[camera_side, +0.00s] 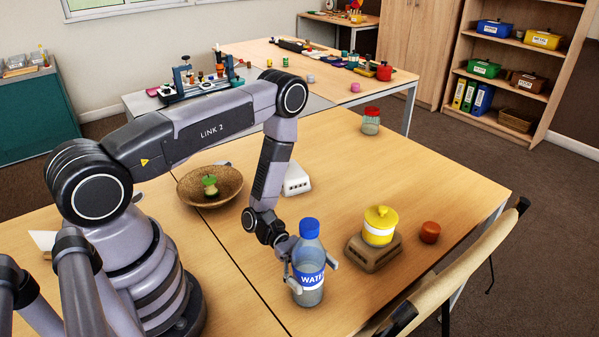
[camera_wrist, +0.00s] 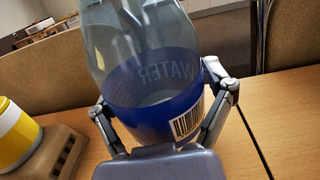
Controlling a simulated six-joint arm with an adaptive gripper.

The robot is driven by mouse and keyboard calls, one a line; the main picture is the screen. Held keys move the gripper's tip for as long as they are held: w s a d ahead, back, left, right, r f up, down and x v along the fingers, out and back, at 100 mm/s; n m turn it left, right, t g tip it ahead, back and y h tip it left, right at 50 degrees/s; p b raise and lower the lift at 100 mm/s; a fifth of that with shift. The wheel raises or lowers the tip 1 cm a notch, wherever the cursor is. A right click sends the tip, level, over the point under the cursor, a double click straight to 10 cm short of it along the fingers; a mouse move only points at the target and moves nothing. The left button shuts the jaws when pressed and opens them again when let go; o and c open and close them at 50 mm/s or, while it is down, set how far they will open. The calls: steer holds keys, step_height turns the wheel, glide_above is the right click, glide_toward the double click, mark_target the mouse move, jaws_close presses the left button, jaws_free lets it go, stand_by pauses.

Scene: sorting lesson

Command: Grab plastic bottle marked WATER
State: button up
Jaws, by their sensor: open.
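The clear plastic bottle (camera_side: 310,258) has a blue cap and a blue label reading WATER. It stands upright on the wooden table. My gripper (camera_side: 311,277) is at the bottle, with one finger on each side of it at about label height. In the wrist view the bottle (camera_wrist: 150,70) fills the middle, and the fingers of my gripper (camera_wrist: 165,112) flank its blue label. The jaws are open around the bottle. The fingers look very close to its sides; I cannot tell whether they touch.
Right of the bottle, a yellow-lidded jar (camera_side: 380,224) stands on a brown block (camera_side: 372,254), beside an orange-red round object (camera_side: 430,232). A white box (camera_side: 296,180) and a woven bowl (camera_side: 226,192) with an apple core (camera_side: 210,184) lie behind. A chair (camera_side: 450,262) borders the right edge.

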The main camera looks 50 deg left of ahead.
steer(key=shift+d, duration=0.15)
steer(key=c, duration=0.8)
steer(key=shift+c, duration=0.2)
